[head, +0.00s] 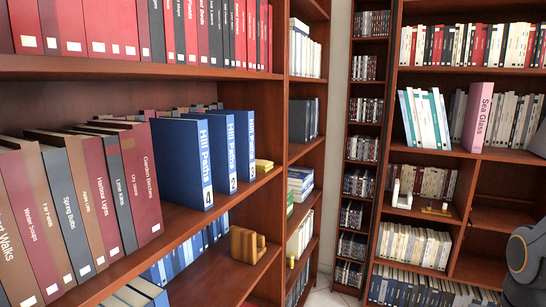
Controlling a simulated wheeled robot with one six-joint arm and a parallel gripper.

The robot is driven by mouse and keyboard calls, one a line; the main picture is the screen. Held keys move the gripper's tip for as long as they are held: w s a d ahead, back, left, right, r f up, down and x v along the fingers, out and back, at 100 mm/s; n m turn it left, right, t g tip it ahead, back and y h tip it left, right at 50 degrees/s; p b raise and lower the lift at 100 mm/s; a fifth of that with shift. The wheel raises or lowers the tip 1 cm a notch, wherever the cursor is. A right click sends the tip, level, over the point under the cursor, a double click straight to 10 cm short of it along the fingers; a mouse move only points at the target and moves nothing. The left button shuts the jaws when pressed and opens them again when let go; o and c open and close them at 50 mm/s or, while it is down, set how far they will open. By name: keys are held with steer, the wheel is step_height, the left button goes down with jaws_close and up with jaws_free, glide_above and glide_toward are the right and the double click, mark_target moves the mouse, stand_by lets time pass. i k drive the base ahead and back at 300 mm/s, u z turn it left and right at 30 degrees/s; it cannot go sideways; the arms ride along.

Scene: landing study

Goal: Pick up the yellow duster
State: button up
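A small yellow thing, which looks like the folded duster (263,165), lies on the middle shelf of the left bookcase near its front right end. It is just right of the blue Hill Paths binders (188,158) and appears to lie flat. My gripper is not in view. Only a grey rounded part of my arm shows at the right edge of the head view, well apart from the duster.
The left bookcase's shelf (190,228) has bare board in front of the binders. A brown wooden block (247,245) stands on the shelf below. Books fill the shelf above. A pink Sea Glass book (477,118) stands in the right bookcase.

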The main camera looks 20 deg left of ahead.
mark_target(261, 166)
steer(key=i, duration=1.75)
steer(key=u, duration=1.25)
